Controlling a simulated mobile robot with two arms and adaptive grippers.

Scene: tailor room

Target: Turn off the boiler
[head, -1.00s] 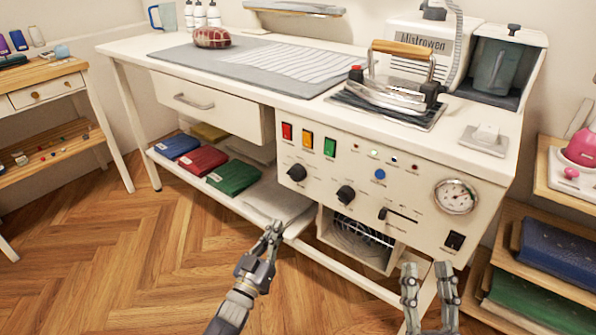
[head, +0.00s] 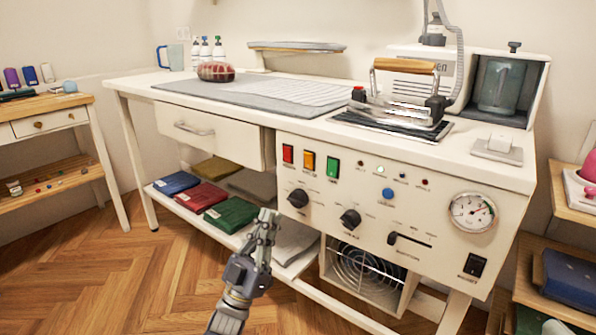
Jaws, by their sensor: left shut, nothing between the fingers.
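The white ironing station's control panel (head: 330,222) faces me. It has a red button (head: 288,153), an amber button (head: 308,160) and a green button (head: 333,168). Two black knobs, a blue button (head: 388,193), a black lever (head: 408,240), a round gauge (head: 472,212) and a black rocker switch (head: 475,266) are also on it. The labels are too small to read surely. The white boiler unit (head: 400,88) stands on top, with a tank (head: 500,86) beside it. My left gripper (head: 268,219) is shut and empty, below and left of the left knob. My right gripper is not in view.
An iron (head: 405,100) with a wooden handle rests on a dark pad on the tabletop. Folded cloths (head: 202,195) lie on the lower shelf behind my left gripper. A fan (head: 362,275) sits under the panel. A shelf stands at the right.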

